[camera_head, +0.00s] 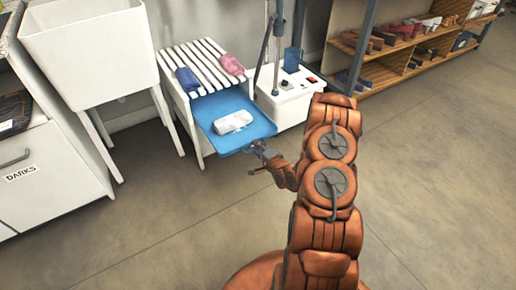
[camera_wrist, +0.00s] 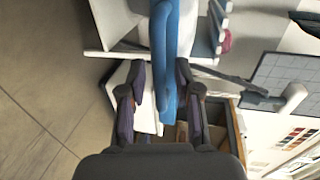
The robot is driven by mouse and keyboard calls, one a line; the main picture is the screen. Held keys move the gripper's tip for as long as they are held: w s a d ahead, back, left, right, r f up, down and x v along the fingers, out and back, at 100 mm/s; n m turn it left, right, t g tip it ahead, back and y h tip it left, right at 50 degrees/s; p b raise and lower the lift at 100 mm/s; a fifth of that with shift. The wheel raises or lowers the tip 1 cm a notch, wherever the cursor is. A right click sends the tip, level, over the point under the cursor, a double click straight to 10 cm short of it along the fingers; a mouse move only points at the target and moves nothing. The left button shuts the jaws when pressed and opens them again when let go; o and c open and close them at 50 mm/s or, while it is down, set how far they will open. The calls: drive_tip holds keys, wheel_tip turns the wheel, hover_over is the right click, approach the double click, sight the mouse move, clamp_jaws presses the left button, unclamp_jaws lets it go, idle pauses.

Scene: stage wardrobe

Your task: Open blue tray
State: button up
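The blue tray (camera_head: 208,107) sticks out from under the white slatted top of a small stand (camera_head: 196,55). A white folded bundle (camera_head: 232,122) lies on it. My gripper (camera_head: 262,152) is at the tray's front right corner. In the wrist view the blue tray (camera_wrist: 166,45) shows edge-on as a narrow strip. It passes between the two fingers of my gripper (camera_wrist: 159,80), which stand apart. The strip is nearer the right finger, with a gap on the left; I cannot tell if the right finger touches it.
A blue bundle (camera_head: 187,79) and a pink bundle (camera_head: 231,64) lie on the slats. A white steamer base (camera_head: 290,103) stands close right of the tray. A white bin (camera_head: 93,50) stands left, a wooden shoe rack (camera_head: 385,72) behind. The floor in front is clear.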

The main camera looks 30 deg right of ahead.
idle(0.3)
drive_tip(key=v, duration=1.2)
drive_tip(key=shift+a, duration=0.1)
idle(0.5)
wheel_tip(320, 180, up, 29)
drive_tip(key=s+a+n+g+h+p, duration=0.2)
drive_tip(key=s+n+g+p, duration=0.1)
drive_tip(key=n+g+p, duration=1.1)
drive_tip(key=s+a+r+n+g+p, duration=0.1)
drive_tip(key=s+a+r+p, duration=0.4)
drive_tip(key=s+a+r, duration=0.2)
drive_tip(key=s+a+r+n+g+y+p, duration=0.1)
drive_tip(key=s+a+r+p, duration=0.4)
drive_tip(key=s+r, duration=0.6)
drive_tip(key=s+a+r+n+g+y+p, duration=0.1)
drive_tip(key=s+a+r+n+p, duration=0.1)
drive_tip(key=s+a+r+p, duration=0.3)
drive_tip(key=s+a+r, duration=0.3)
drive_tip(key=s+r, duration=0.1)
drive_tip(key=r, duration=0.2)
drive_tip(key=shift+a+r+p, duration=0.3)
drive_tip(key=shift+r+p, duration=0.1)
